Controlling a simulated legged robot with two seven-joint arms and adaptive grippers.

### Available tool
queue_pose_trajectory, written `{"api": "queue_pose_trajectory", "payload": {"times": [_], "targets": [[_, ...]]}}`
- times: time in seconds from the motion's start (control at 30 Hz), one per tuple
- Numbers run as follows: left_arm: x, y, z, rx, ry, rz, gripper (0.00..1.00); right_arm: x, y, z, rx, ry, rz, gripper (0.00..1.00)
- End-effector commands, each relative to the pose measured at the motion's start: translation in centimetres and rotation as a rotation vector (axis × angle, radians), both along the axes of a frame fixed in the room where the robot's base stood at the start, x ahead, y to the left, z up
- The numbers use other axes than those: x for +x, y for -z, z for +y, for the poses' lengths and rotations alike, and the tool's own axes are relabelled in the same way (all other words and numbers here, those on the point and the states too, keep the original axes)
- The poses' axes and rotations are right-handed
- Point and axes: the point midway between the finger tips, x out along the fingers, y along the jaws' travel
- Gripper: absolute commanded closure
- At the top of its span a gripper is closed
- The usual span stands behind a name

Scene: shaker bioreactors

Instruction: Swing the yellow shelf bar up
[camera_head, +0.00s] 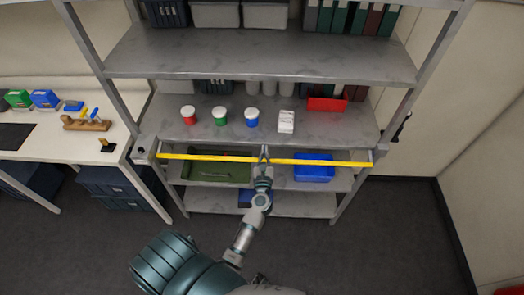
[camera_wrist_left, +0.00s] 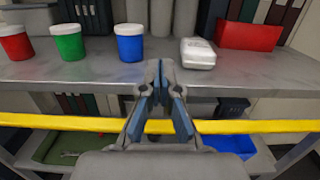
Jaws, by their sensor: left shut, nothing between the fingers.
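The yellow shelf bar (camera_head: 320,162) runs level across the front of the metal shelf unit, just below the edge of the middle shelf board (camera_head: 160,127). Short side arms at the uprights hold its ends. My left gripper (camera_head: 264,152) is at the middle of the bar, fingertips pointing at the shelf. In the left wrist view the gripper (camera_wrist_left: 160,72) is shut with nothing between its tips. The yellow bar (camera_wrist_left: 60,123) passes across behind or under the fingers there, below the tips; I cannot tell whether they touch. My right gripper is not in view.
On the middle board stand red (camera_head: 189,116), green (camera_head: 220,117) and blue (camera_head: 252,117) lidded tubs, a white box (camera_head: 286,122) and a red bin (camera_head: 326,104). Below are a green tray (camera_head: 220,172) and a blue bin (camera_head: 314,172). A workbench (camera_head: 30,145) is at left.

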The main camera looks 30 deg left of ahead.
Motion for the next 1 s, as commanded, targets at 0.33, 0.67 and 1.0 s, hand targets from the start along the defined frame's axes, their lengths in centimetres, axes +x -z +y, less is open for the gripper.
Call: {"api": "queue_pose_trajectory", "payload": {"times": [0.33,0.67,1.0], "targets": [[0.0,0.3,0.8,-0.007,0.0,0.0,1.0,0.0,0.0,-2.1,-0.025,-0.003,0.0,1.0],[0.0,0.2,0.5,-0.004,0.0,0.0,1.0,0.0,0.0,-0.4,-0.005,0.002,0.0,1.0],[-3.0,0.7,-1.3,-0.005,0.0,0.004,1.0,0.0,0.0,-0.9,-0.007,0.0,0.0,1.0]]}}
